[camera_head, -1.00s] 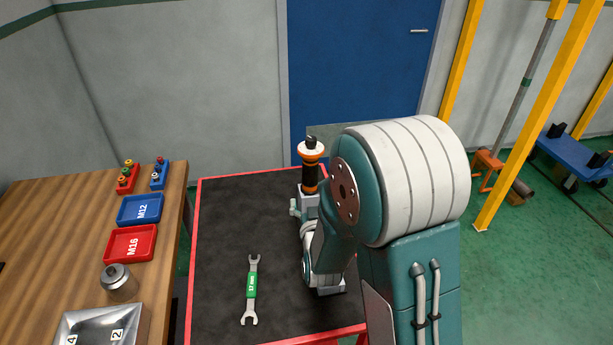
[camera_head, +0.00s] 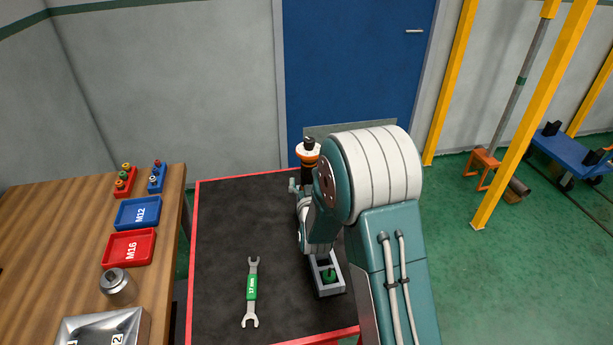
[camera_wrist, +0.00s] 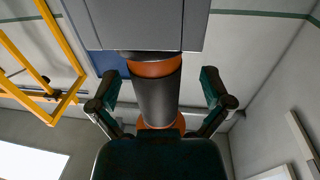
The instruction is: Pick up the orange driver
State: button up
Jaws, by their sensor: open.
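The orange driver (camera_head: 307,158) stands upright at the far end of the mat-topped bench, with a black tip and orange-and-white collar showing. My arm hides its lower part in the head view. In the wrist view, the driver (camera_wrist: 157,95) shows as a dark cylinder with orange bands, against a grey block (camera_wrist: 140,25). My gripper (camera_wrist: 163,103) is open, with one finger on each side of the driver. Gaps show between the fingers and the dark body. In the head view my gripper is mostly hidden behind my arm.
A grey holder (camera_head: 328,290) with a green item lies near my arm. A green-handled wrench (camera_head: 251,292) lies on the black mat (camera_head: 225,235). The wooden table (camera_head: 45,240) at left carries a blue tray (camera_head: 138,212), a red tray (camera_head: 129,248) and a metal cylinder (camera_head: 117,287).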

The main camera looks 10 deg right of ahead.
jog(key=shift+w+d, duration=0.4)
jog(key=shift+d, duration=0.05)
jog(key=shift+a, duration=0.4)
grip_shut()
jog(key=shift+d+r, duration=0.1)
jog(key=shift+d+r, duration=0.1)
jog(key=shift+r, duration=0.35)
notch_tip(320, 180, up, 17)
jog(key=shift+r, duration=0.1)
